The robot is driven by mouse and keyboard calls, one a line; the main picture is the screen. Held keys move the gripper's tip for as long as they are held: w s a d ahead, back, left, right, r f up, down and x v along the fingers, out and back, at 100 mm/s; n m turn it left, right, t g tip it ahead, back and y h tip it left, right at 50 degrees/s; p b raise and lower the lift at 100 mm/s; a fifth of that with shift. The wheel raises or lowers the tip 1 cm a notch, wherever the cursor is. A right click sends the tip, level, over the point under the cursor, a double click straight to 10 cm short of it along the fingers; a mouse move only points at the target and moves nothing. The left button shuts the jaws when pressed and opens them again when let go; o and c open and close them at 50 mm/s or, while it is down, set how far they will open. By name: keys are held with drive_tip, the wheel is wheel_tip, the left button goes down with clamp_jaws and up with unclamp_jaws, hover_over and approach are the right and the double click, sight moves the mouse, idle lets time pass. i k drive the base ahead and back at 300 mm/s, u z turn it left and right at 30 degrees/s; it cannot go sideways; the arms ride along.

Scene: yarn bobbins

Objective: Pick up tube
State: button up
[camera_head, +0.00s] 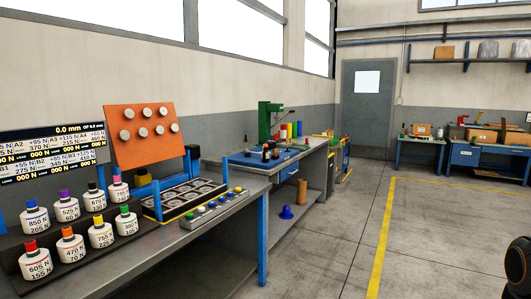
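Several white bobbin-like pieces with coloured tops and printed labels stand upright in two rows on a dark stepped rack (75,253) at the left. The front row has a red-topped one (35,265), an orange-topped one (70,249), a yellow-topped one (101,238) and a green-topped one (126,225). Behind are blue, purple, black and pink tops. A brown upright cylinder (302,190), perhaps a cardboard tube, stands low by the farther bench. I cannot tell which piece is the tube. My gripper is not in view; a dark rounded part, probably my arm, shows at the lower right edge.
A black tray with round slots (160,214) and a button strip (214,210) lie on the near bench. An orange panel (125,150) and a display (50,149) stand behind. A blue cone-like object (287,213) sits near the brown cylinder. The floor (330,255) right of the bench is clear.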

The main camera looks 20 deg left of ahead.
sight(283, 127)
drive_tip(key=z, duration=0.2)
drive_tip(key=i, duration=1.45)
drive_tip(key=z, duration=0.2)
drive_tip(key=i, duration=3.5)
drive_tip(key=u, duration=0.3)
drive_tip(key=i, duration=1.75)
drive_tip(key=u, duration=1.2)
drive_tip(key=i, duration=1.4)
drive_tip(key=u, duration=1.45)
drive_tip(key=i, duration=1.05)
drive_tip(key=u, duration=0.3)
